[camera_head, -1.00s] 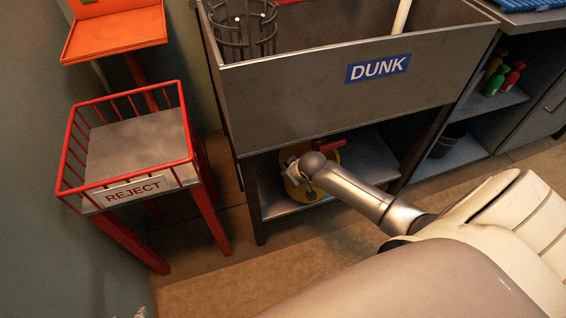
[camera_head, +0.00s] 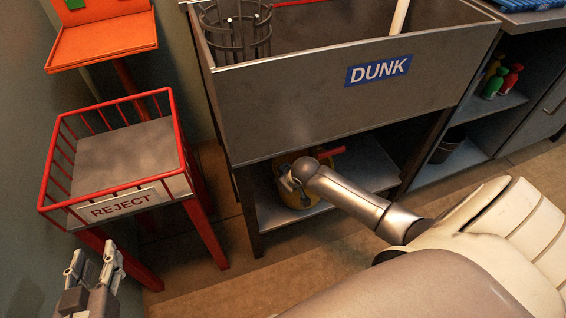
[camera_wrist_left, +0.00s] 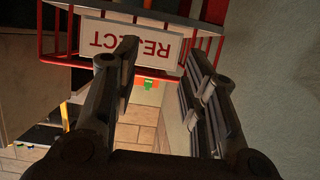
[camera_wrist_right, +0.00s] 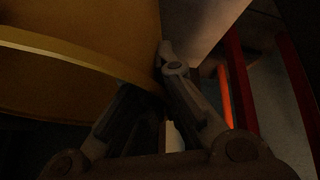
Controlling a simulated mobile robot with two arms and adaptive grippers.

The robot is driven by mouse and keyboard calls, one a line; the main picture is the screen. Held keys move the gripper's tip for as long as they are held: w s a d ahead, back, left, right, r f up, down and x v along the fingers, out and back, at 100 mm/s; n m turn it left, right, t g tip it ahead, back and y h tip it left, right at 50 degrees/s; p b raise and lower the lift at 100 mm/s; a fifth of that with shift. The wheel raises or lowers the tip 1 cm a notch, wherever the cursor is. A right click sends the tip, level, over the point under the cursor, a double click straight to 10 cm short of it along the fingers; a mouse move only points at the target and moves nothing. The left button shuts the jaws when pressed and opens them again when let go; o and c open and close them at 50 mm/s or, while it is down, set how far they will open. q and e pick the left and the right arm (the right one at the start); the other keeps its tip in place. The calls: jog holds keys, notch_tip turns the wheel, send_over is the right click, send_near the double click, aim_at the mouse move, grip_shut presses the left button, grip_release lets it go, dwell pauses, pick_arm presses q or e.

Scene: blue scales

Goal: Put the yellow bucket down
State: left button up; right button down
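The yellow bucket (camera_head: 296,193) is at the lower shelf under the DUNK sink, partly hidden by my right arm. Its curved side and rim (camera_wrist_right: 85,60) fill the upper left of the right wrist view. My right gripper (camera_head: 287,184) is at the bucket; in the right wrist view its fingers (camera_wrist_right: 150,80) close in on the bucket's edge, one finger partly hidden behind it. The bucket's underside is hidden, so I cannot tell whether it rests on the shelf. My left gripper (camera_head: 92,268) is open and empty, in front of the REJECT stand; its spread fingers (camera_wrist_left: 160,75) show in the left wrist view.
The red REJECT basket stand (camera_head: 122,205) is at left, with an orange tray (camera_head: 100,40) behind. The DUNK sink (camera_head: 300,115) is above the lower shelf (camera_head: 270,213), between dark legs. Shelves with bottles (camera_head: 508,80) stand at right. Some floor (camera_head: 190,270) is clear between.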

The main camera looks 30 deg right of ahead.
jog(key=c, duration=2.1)
grip_release()
jog(key=shift+f, duration=0.15)
jog(key=o, duration=0.5)
jog(key=shift+c, duration=0.2)
